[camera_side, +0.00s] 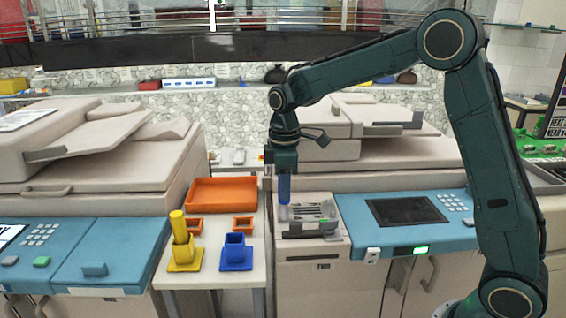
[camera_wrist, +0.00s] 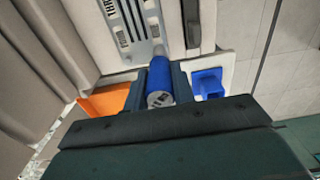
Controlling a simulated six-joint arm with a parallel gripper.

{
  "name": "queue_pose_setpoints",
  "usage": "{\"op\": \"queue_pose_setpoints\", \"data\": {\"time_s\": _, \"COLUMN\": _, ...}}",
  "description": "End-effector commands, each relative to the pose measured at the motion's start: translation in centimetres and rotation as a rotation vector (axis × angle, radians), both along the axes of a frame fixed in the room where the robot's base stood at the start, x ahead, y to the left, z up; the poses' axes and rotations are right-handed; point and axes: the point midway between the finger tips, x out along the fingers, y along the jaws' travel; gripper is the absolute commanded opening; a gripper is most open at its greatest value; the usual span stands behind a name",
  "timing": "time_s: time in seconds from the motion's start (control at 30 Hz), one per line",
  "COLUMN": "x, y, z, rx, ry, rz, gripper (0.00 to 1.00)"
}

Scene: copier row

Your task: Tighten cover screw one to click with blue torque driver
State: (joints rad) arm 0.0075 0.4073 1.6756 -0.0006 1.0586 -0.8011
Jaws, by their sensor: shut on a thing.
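My gripper (camera_side: 284,170) is shut on the blue torque driver (camera_side: 284,188), which hangs upright below it in the side view. In the wrist view the driver (camera_wrist: 160,78) sits between my two fingers (camera_wrist: 160,92). Its lower end is at the left part of the grey cover (camera_side: 310,215) on the copier's top. The cover, with dark slots, also shows in the wrist view (camera_wrist: 135,25). I cannot tell whether the driver's tip touches a screw; the tip and the screws are not clear. The blue holder (camera_side: 237,254) stands empty on the side table.
A yellow driver (camera_side: 179,226) stands in the yellow holder (camera_side: 185,262). An orange tray (camera_side: 221,204) and two small orange boxes share the white side table (camera_side: 213,278). A blue control panel (camera_side: 408,222) lies right of the cover. Copiers stand left and behind.

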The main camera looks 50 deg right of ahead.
Motion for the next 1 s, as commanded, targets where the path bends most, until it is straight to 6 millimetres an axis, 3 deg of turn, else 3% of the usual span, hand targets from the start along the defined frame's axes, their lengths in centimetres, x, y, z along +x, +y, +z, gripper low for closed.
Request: {"op": "queue_pose_setpoints", "data": {"time_s": 1.0, "x": 0.1, "y": 0.0, "z": 3.4, "rx": 0.001, "ry": -0.002, "rz": 0.002, "gripper": 0.0}}
